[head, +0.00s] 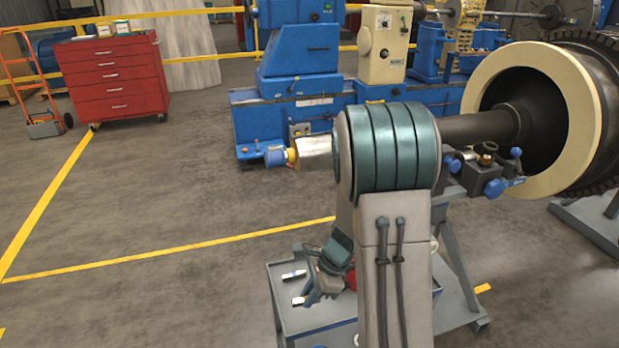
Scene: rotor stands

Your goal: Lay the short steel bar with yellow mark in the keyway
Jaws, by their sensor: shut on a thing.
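My gripper (311,292) is low over the cart, left of my arm's column. It is shut on a short steel bar (299,301), whose pale end shows at the fingers. I cannot make out a yellow mark on it. Another short bar (293,274) with a dark band lies on the cart's top, just behind the gripper. The rotor's dark shaft (477,129) runs left behind my arm, and its bright end (315,151) shows on the other side. I cannot see the keyway; my arm hides the middle of the shaft.
The grey cart (284,322) stands below the gripper, partly hidden by my arm. The large rotor (543,105) with its cream ring is at right. Blue machines (300,85) stand behind the shaft. A red tool cabinet (116,79) is far left. The floor at left is clear.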

